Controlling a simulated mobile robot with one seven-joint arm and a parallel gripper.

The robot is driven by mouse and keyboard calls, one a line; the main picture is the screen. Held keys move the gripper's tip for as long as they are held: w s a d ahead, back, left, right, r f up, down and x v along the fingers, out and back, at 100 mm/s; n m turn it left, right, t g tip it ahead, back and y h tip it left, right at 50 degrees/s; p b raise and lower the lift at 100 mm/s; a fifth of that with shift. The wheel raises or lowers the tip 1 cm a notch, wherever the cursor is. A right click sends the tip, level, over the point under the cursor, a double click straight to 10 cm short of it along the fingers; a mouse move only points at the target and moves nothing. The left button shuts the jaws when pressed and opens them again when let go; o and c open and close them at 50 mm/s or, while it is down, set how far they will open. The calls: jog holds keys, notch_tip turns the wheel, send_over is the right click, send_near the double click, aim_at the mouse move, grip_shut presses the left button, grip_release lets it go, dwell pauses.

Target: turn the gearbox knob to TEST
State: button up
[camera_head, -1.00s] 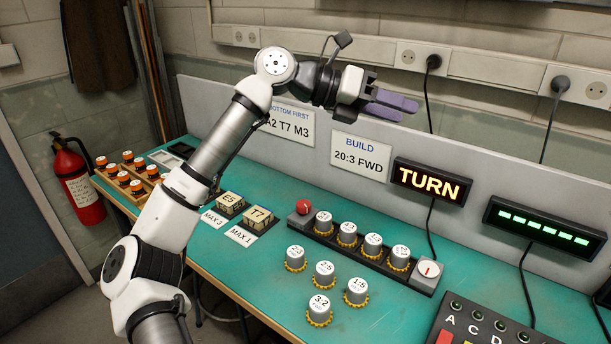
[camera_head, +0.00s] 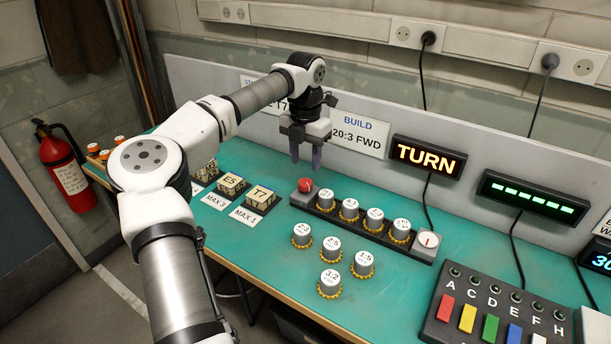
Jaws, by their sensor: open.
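The gearbox is a dark bar on the green bench with a red knob (camera_head: 305,185) at its left end and several gear cylinders seated along it. At its right end is a round white dial knob (camera_head: 428,239) with a red pointer mark, on a grey block. Which label the pointer faces is too small to read. My gripper (camera_head: 307,160) points down above and behind the gearbox's left end, near the red knob. Its purple-grey fingers are apart and hold nothing. The display (camera_head: 427,157) reads TURN.
Loose gear cylinders (camera_head: 331,250) stand in front of the gearbox. A panel with coloured keys (camera_head: 490,322) is at the lower right, and blocks marked E5 and T7 (camera_head: 260,196) are at the left. A green bar display (camera_head: 533,196) and the back panel stand behind.

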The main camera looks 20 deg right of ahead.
aim_at(305, 182)
notch_tip(305, 182, down, 7)
jog(key=shift+r+p, duration=0.15)
jog(key=shift+p, duration=0.4)
jog(key=c, duration=0.7)
